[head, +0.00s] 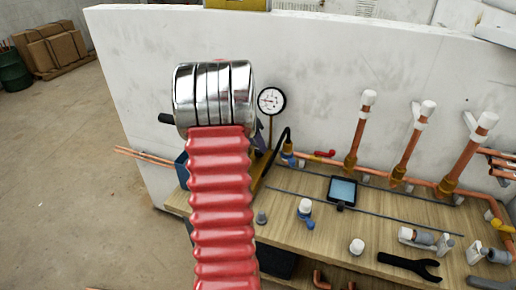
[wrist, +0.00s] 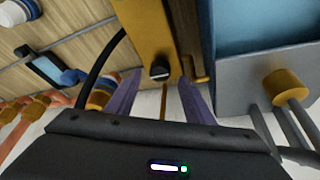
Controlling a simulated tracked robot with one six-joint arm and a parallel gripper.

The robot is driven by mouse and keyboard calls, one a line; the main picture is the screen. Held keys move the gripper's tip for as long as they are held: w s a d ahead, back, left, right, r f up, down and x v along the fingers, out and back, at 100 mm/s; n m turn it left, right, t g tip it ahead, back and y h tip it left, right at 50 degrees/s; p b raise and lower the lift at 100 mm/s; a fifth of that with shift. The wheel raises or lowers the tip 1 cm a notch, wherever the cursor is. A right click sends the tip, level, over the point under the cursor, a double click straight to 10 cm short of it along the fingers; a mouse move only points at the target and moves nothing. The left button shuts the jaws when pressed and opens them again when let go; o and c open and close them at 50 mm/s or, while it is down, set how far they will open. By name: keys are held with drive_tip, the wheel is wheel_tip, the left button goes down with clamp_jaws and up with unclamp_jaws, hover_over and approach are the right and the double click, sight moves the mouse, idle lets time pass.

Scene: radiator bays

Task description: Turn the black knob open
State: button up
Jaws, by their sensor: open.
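The black knob (wrist: 159,71) sits on a yellow upright plate (wrist: 150,32) in the wrist view. A light mark shows on its face. My gripper (wrist: 160,80) is open, with one purple finger on each side of the knob. The fingertips appear apart from the knob, and I cannot tell the exact depth between them. In the head view my red ribbed arm hides the knob and most of the gripper; a strip of the yellow plate (head: 262,172) shows beside the arm.
A pressure gauge (head: 271,101) stands behind the bench. A black hose (wrist: 98,62) curves close to the fingers. A blue and grey box (wrist: 255,75) with a brass fitting (wrist: 284,86) is on the right in the wrist view. Copper pipes (head: 407,150) and fittings occupy the bench's right.

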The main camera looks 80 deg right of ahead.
sight(258, 150)
drive_tip(key=shift+x, duration=1.7)
drive_tip(key=shift+c, duration=0.5)
drive_tip(key=c, duration=0.9)
drive_tip(key=shift+c, duration=0.2)
